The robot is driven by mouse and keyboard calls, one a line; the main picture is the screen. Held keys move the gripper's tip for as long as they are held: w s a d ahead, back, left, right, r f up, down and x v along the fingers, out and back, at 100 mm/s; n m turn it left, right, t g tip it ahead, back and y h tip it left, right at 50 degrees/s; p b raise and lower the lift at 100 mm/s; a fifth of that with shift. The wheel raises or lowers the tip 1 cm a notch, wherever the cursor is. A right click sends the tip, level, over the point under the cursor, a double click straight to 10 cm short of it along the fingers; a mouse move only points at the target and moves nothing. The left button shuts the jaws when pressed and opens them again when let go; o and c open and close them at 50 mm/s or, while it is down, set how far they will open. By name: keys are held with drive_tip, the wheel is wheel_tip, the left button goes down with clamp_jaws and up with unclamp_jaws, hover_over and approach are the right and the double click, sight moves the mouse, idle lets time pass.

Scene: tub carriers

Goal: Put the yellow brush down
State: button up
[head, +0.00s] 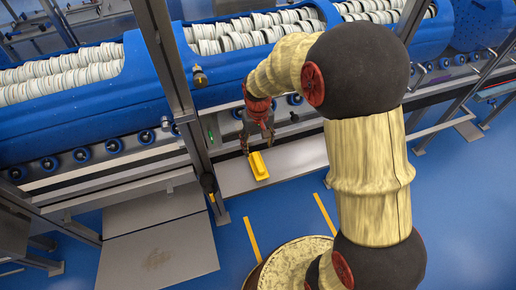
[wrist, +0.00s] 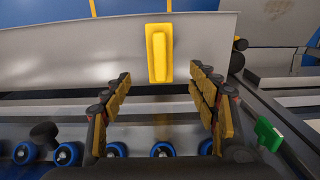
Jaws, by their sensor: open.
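The yellow brush (head: 259,166) lies on a flat grey metal ledge (head: 300,160) below the blue tubs. In the wrist view the brush (wrist: 159,53) sits upright in the picture on the same ledge (wrist: 70,62), ahead of the fingertips. My gripper (head: 258,146) hangs just behind the brush in the head view. In the wrist view my gripper (wrist: 160,88) is open, with its fingers spread wide to either side and nothing between them. The fingers appear apart from the brush. The brush's underside is hidden.
Blue tubs (head: 140,85) filled with pale rolls stand behind, above a row of blue rollers (head: 81,155). A metal post (head: 176,75) rises left of my gripper. A green part (wrist: 268,134) sits at right in the wrist view. The ledge right of the brush is bare.

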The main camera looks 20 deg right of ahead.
drive_tip(key=s+r+t, duration=0.2)
drive_tip(key=s+r, duration=0.5)
drive_tip(key=r, duration=0.4)
drive_tip(key=s+r+t, duration=0.2)
drive_tip(key=s+r, duration=0.5)
drive_tip(key=r, duration=0.3)
drive_tip(key=s+r+t, duration=0.1)
drive_tip(key=s+r, duration=0.2)
drive_tip(key=s, duration=0.5)
drive_tip(key=shift+t, duration=0.3)
drive_tip(key=shift+o, duration=0.5)
drive_tip(key=shift+r, duration=0.1)
